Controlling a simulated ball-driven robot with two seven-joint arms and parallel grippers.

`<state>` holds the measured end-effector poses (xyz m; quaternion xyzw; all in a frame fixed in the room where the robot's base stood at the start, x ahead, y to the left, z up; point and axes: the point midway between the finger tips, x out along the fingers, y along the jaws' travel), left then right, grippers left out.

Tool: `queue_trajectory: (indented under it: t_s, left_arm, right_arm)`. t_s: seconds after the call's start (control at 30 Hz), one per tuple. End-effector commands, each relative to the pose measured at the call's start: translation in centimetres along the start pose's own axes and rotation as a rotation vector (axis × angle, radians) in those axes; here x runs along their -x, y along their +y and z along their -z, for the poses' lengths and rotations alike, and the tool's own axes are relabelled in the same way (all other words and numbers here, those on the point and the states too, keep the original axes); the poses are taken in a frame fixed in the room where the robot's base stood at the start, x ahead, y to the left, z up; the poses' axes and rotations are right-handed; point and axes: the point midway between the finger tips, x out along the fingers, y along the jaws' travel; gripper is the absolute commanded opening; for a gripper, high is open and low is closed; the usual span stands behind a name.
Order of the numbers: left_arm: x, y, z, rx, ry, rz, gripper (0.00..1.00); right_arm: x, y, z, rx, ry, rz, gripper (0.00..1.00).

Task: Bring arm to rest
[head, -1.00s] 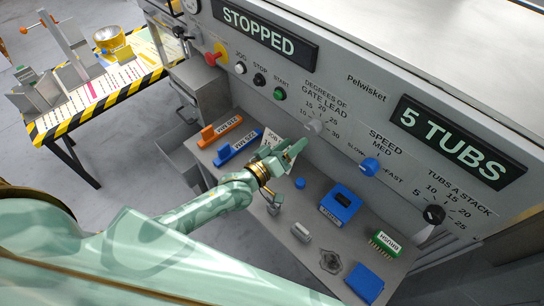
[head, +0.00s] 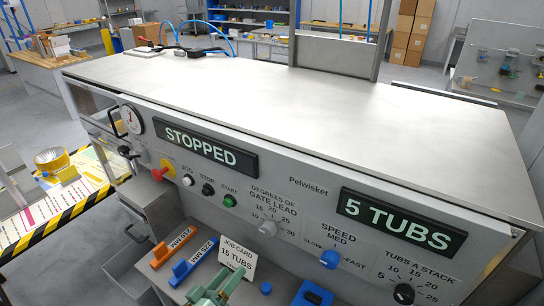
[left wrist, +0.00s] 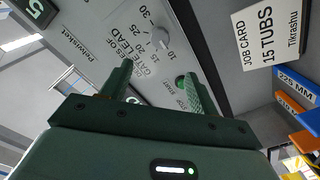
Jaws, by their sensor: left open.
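My left gripper (head: 213,291) shows at the bottom edge of the head view, in front of the job card (head: 238,256) that reads 15 TUBS. Most of my left arm is out of frame. In the left wrist view its two fingers (left wrist: 157,70) are apart, with nothing between them. The panel's gate lead knob (left wrist: 160,38) is beyond them; it also shows in the head view (head: 267,228). The job card (left wrist: 268,35) is at upper right in the wrist view. My right gripper is not in view.
The machine's displays read STOPPED (head: 208,152) and 5 TUBS (head: 402,222). Orange (head: 172,246) and blue (head: 193,262) labelled blocks lie on the shelf below the panel. The broad metal top (head: 300,100) is largely clear.

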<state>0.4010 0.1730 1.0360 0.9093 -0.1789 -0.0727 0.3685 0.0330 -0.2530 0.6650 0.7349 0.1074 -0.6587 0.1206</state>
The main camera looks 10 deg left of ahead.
Motion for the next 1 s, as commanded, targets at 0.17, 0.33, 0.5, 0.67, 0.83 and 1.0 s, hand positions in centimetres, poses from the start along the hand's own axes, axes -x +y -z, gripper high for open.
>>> queue_trajectory:
  t_s: [0.17, 0.33, 0.5, 0.67, 0.83, 1.0]
  left_arm:
    - [0.7, -2.7, -2.5, -0.191, -0.109, 0.064, 0.6]
    - [5.2, -12.9, -9.3, -0.477, -0.373, 0.267, 0.6]
    - [13.3, -22.1, -17.2, -0.654, -0.683, 0.441, 0.6]
    - [23.2, -27.8, -25.1, -0.725, -0.999, 0.555, 0.6]
    - [33.5, -29.5, -33.0, -0.696, -1.288, 0.617, 0.6]
    - [38.3, -28.5, -38.2, -0.608, -1.391, 0.643, 0.6]
  right_arm:
    - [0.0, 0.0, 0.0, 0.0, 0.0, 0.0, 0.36]
    - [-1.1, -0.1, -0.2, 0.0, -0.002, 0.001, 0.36]
    - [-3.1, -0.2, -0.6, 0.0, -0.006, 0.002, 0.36]
    - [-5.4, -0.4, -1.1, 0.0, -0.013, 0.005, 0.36]
    - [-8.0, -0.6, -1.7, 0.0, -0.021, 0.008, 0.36]
    - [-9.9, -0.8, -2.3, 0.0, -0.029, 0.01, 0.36]
